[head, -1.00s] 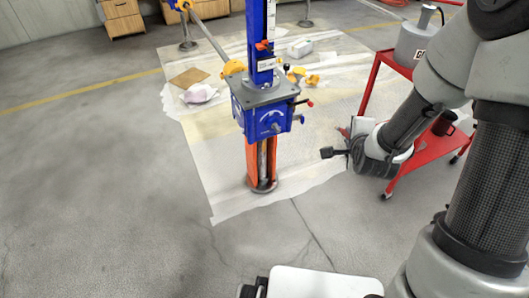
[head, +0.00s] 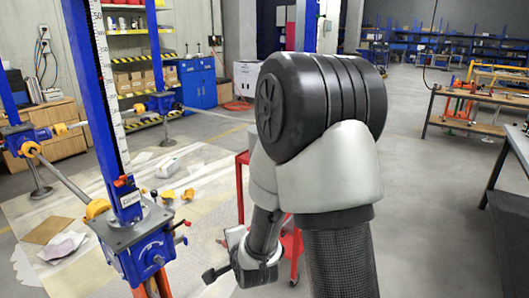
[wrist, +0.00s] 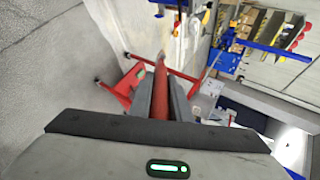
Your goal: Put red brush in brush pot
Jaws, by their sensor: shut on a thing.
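My gripper (wrist: 160,82) is shut on the red brush (wrist: 158,100), seen in the wrist view as a red shaft between the two dark jaws. In the head view my gripper is mostly hidden by my own wrist, low in the middle. A little red that may be the brush shows at its left edge, but it is too small to be sure. No brush pot can be made out in the current views; my arm covers much of the cart in the head view.
A red cart (wrist: 120,92) stands behind my arm. A workbench (head: 468,118) stands at the right. Open floor lies between.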

